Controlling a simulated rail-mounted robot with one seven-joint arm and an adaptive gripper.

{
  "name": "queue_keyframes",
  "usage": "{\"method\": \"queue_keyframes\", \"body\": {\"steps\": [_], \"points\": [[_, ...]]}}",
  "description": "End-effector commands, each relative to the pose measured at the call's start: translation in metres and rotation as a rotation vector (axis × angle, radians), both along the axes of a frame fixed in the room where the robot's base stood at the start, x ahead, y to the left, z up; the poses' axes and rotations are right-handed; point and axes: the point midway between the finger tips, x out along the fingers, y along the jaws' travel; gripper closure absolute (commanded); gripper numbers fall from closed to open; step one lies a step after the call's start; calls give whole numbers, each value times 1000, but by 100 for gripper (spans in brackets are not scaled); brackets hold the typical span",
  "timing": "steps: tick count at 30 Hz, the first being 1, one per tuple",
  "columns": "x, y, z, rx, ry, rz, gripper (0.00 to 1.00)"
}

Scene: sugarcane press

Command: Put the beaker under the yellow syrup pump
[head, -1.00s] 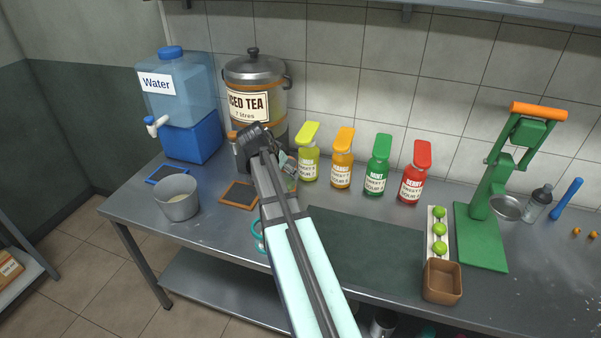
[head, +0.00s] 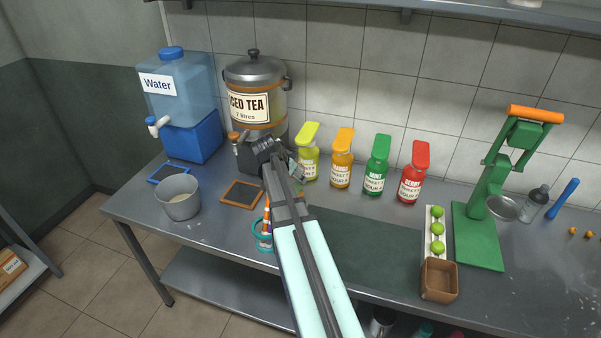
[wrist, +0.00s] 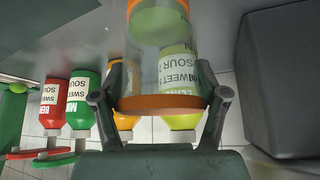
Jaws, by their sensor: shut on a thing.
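The yellow syrup pump (head: 308,156) is the leftmost of a row of pump bottles along the back wall. In the wrist view it (wrist: 180,121) shows behind and partly through the beaker. The beaker (wrist: 165,103) is clear with an orange band, and my gripper (wrist: 162,92) is shut on it, one finger on each side. In the head view my gripper (head: 285,164) is just left of and in front of the yellow pump. My arm and gripper largely hide the beaker there, so its height above the table and its gap to the pump are unclear.
Orange (head: 342,162), green (head: 376,168) and red (head: 413,176) pumps stand to the right. The iced tea dispenser (head: 254,75) on its dark stand is close on the left. A teal cup (head: 263,243) with striped sticks stands in front. The dark mat (head: 365,247) is clear.

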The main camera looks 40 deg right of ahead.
Motion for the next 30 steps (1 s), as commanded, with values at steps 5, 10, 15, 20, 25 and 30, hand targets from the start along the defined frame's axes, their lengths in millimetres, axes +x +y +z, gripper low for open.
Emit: {"method": "queue_keyframes", "body": {"steps": [5, 10, 15, 20, 25, 30], "points": [[4, -17, 1, 0, 1, -2, 74], [9, -37, 2, 0, 1, -2, 74], [7, -37, -8, 1, 2, 0, 74], [8, -37, -12, 0, 0, 0, 74], [8, -37, -12, 0, 0, 0, 74], [7, -37, -15, 0, 0, 0, 17]]}}
